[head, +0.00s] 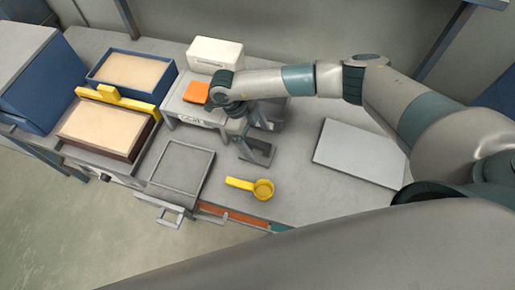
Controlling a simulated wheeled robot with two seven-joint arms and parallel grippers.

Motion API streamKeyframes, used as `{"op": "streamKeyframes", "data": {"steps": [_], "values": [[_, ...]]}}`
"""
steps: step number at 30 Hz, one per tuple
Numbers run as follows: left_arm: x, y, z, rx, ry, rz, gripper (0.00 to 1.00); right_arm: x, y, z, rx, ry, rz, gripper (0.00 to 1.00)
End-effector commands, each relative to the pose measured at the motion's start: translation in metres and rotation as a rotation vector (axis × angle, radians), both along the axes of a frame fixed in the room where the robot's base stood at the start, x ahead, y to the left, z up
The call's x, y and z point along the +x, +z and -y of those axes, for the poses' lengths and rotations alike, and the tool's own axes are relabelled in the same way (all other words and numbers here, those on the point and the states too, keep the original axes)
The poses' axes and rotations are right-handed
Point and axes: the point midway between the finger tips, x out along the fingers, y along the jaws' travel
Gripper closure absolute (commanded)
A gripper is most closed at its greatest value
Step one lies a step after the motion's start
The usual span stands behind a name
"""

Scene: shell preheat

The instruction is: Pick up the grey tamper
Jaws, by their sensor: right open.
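My right gripper (259,139) is open. It reaches down over the bench, just right of a small grey stand (195,108), with its two dark jaws apart. I cannot make out a grey tamper for certain; it may be hidden by the gripper and wrist or blend in with the grey parts there. I see nothing clearly held between the jaws. My left gripper is not in view.
A yellow ladle (263,189) lies in front of the gripper. A square grey tray (182,166) is left of it, a flat grey plate (360,153) right. An orange block (196,92), a white box (215,54) and blue (131,61) and brown (103,130) sand boxes stand farther left.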

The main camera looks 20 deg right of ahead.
Motion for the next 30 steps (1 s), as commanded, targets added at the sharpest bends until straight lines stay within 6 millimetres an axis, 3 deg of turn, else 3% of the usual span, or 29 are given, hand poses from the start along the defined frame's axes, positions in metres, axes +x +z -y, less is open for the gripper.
{"op": "streamKeyframes", "data": {"steps": [10,19,30], "values": [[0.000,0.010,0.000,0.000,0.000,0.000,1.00,-0.004,-0.006,0.001,-0.001,-0.001,-0.003,0.12],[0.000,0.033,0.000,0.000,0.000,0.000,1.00,-0.013,-0.036,0.007,-0.001,-0.003,-0.003,0.12],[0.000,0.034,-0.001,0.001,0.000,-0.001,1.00,-0.014,-0.049,0.010,0.000,0.001,0.000,0.12]]}}
